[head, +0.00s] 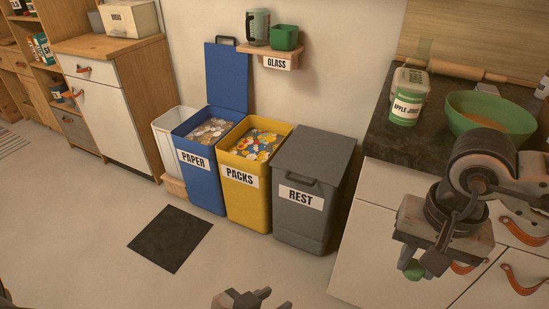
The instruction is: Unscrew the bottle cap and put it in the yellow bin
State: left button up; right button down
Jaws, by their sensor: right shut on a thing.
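My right gripper (411,262) hangs in front of the counter drawers at the right, pointing down. The yellow bin (241,203), labelled "PACKS", stands on the floor, open and filled with colourful bits. My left gripper (242,298) shows only partly at the bottom edge, well below the yellow bin; its jaws are unclear.
A blue "PAPER" bin (204,190) with its lid raised stands left of the yellow bin. A grey "REST" bin (312,160), lid closed, stands right of it. A green bowl (490,113) sits on the counter. A dark mat (169,238) lies on open floor.

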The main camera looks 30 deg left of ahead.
aim_at(416, 74)
jog(key=u, duration=0.9)
jog(key=i, duration=0.4)
jog(key=u, duration=0.5)
jog(key=i, duration=1.85)
jog(key=z, duration=0.25)
